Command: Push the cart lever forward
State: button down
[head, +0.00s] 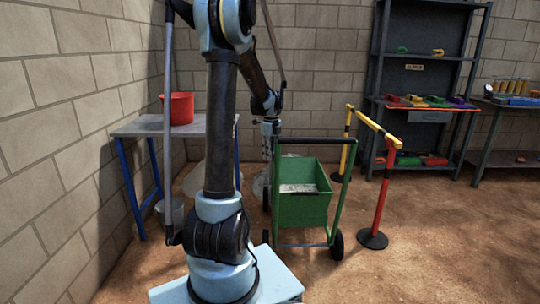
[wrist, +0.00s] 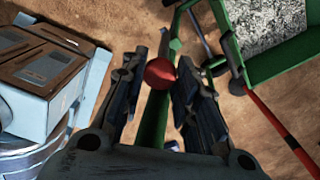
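The green cart (head: 303,208) stands on the dirt floor in the head view, with grey gravel in its tray. The wrist view shows a corner of the tray with gravel (wrist: 272,22). A red knob (wrist: 161,72), which looks like the lever's end, shows between the fingertips of my gripper (wrist: 160,85), with a green bar below it. The fingers are apart, one on each side of the knob; I cannot tell whether they touch it. In the head view my gripper (head: 269,140) points down at the cart's left side, and the lever cannot be made out there.
A red-and-yellow barrier (head: 380,190) stands just right of the cart. A table (head: 150,125) with a red bucket (head: 177,108) stands on the left by the wall. Shelves (head: 425,60) stand at the back right. The floor at front right is clear.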

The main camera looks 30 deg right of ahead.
jog(key=w+d+f, duration=0.1)
jog(key=w+d, duration=0.3)
jog(key=w, duration=0.3)
dwell(0.3)
jog(key=shift+w, duration=0.1)
jog(key=c, duration=1.2)
grip_release()
jog(key=shift+d+f, duration=0.1)
jog(key=shift+f, duration=0.05)
jog(key=shift+c, duration=0.2)
notch_tip(320, 180, up, 12)
